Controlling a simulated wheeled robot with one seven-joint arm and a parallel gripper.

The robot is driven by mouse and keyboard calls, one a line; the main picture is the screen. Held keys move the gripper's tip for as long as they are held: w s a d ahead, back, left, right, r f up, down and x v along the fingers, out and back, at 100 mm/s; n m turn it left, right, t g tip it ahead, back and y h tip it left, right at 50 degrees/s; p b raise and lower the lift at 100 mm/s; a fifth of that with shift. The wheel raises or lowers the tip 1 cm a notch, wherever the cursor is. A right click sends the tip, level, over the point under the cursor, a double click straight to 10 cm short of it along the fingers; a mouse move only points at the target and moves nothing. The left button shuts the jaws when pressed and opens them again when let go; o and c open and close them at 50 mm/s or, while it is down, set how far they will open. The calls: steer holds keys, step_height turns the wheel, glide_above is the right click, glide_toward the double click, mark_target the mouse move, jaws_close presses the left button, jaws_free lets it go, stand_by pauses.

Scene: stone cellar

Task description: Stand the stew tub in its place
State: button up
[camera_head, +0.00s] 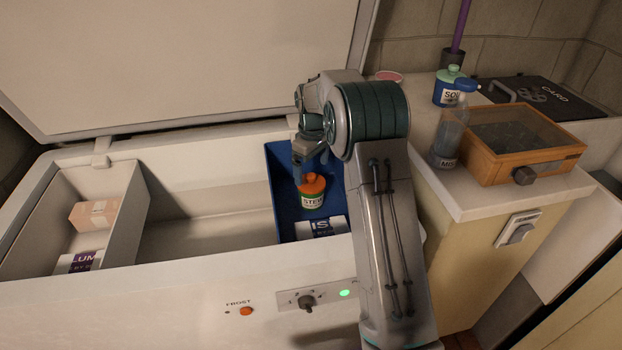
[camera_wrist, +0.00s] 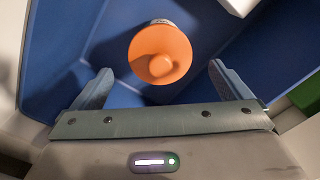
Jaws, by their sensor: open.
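The stew tub (camera_head: 312,194) has an orange lid and a label reading STEW. It stands upright in a blue bin (camera_head: 281,178) inside the open chest freezer. My gripper (camera_head: 307,160) is open just above and behind the tub in the head view. In the wrist view, the orange lid (camera_wrist: 160,55) shows between and slightly beyond the open fingertips. The fingers are apart from the lid's sides, and nothing is held. The lid hides most of the tub's body in the wrist view.
A white-labelled pack (camera_head: 319,228) lies in the bin's front. The freezer's left compartment holds a pink box (camera_head: 95,214) and a PLUM-labelled pack (camera_head: 78,262). The freezer's middle is empty.

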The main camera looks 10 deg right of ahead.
step_height(320, 180, up, 4)
steer(key=shift+f, duration=0.25)
steer(key=shift+s+r, duration=0.2)
steer(key=shift+r, duration=0.1)
steer(key=s+r+m, duration=0.2)
steer(key=s+r, duration=0.2)
steer(key=s, duration=0.4)
steer(key=s+r+m, duration=0.2)
steer(key=s+r, duration=0.2)
steer(key=s, duration=0.4)
steer(key=s+f+m+t, duration=0.1)
steer(key=s+m, duration=0.1)
steer(key=s, duration=0.8)
steer(key=s+f+m, duration=0.2)
steer(key=s, duration=0.8)
steer(key=shift+t, duration=0.4)
steer(key=shift+r, duration=0.1)
